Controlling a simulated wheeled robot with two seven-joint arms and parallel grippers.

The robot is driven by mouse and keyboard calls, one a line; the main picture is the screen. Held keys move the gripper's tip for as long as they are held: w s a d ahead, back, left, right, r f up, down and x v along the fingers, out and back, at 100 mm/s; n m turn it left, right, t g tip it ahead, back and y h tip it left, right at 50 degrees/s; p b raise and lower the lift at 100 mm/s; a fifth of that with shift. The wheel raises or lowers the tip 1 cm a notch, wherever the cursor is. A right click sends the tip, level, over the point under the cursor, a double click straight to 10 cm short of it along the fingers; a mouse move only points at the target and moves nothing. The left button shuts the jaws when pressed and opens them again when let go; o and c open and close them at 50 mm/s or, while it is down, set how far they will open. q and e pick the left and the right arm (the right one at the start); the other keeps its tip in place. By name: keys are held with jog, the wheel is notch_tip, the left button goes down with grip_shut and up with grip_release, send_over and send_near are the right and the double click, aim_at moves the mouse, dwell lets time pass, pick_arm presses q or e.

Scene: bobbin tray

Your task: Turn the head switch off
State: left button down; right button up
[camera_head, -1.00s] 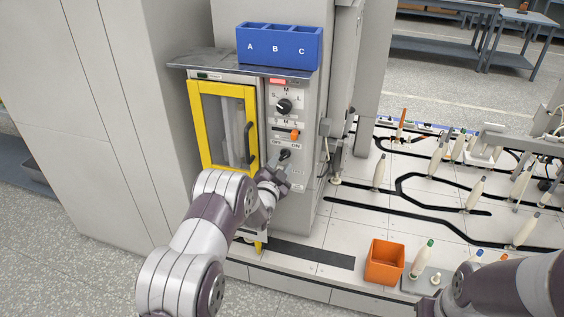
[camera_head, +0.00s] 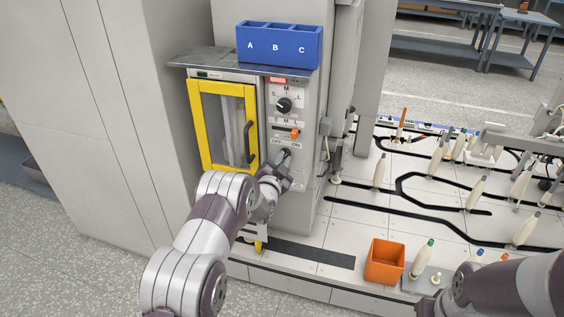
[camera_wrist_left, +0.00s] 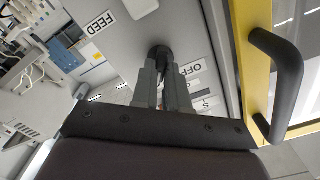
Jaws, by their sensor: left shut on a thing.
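The head switch (camera_head: 285,153) is a dark knob under the OFF and ON labels on the grey control panel (camera_head: 301,174). My left gripper (camera_head: 286,161) reaches it from below and in front. In the left wrist view, my left gripper (camera_wrist_left: 163,75) is shut on the dark knob of the switch (camera_wrist_left: 160,53), with one finger on each side. The OFF label is beside the fingers. The fingers hide part of the knob, so I cannot tell its exact setting. My right arm shows at the lower right, but its gripper is not in view.
A yellow-framed door (camera_head: 252,112) with a dark handle (camera_head: 249,142) stands just left of the panel. Above the switch are an orange switch (camera_head: 294,134) and a selector knob (camera_head: 284,106). A blue bin (camera_head: 279,46) sits on top. An orange box (camera_head: 385,262) stands lower right.

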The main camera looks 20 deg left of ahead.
pick_arm(q)
jog(key=shift+a+n+b, duration=0.2)
jog(key=shift+n+b, duration=3.45)
jog(key=shift+n, duration=4.15)
jog(key=c, duration=1.1)
grip_release()
jog(key=shift+c, duration=0.2)
jog(key=s, duration=1.2)
jog(key=shift+s+a+p, duration=0.2)
jog(key=shift+s+p, duration=0.15)
